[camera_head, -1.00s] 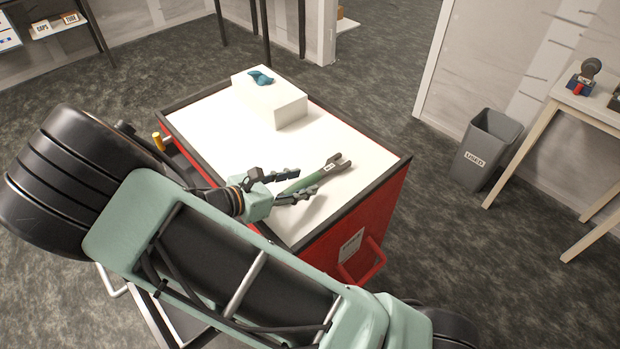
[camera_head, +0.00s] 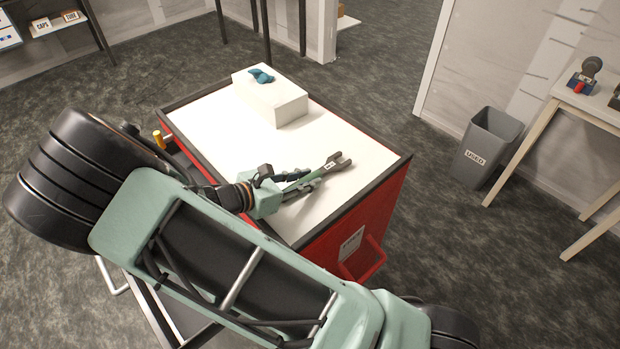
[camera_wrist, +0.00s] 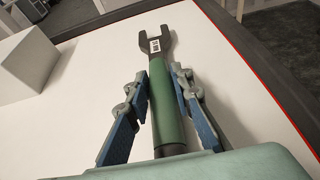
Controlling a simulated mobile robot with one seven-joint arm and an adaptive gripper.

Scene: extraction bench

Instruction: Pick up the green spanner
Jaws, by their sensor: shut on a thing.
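The green spanner (camera_head: 319,174) has a dark open-ended head with a white label and a green handle. It is at the near right part of the red trolley's white top (camera_head: 345,136), and I cannot tell whether it touches the surface. My gripper (camera_head: 297,182) is shut on the handle, with the head sticking out past the fingertips. In the wrist view, the spanner (camera_wrist: 172,103) runs lengthwise between the two blue-padded fingers of my gripper (camera_wrist: 162,78). The handle's rear end is partly hidden by the gripper body.
A white block (camera_head: 280,107) with a teal object (camera_head: 261,76) on top stands at the trolley's far side. A grey bin (camera_head: 482,152) marked USED and a pale side table (camera_head: 570,105) stand to the right. The trolley top is otherwise clear.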

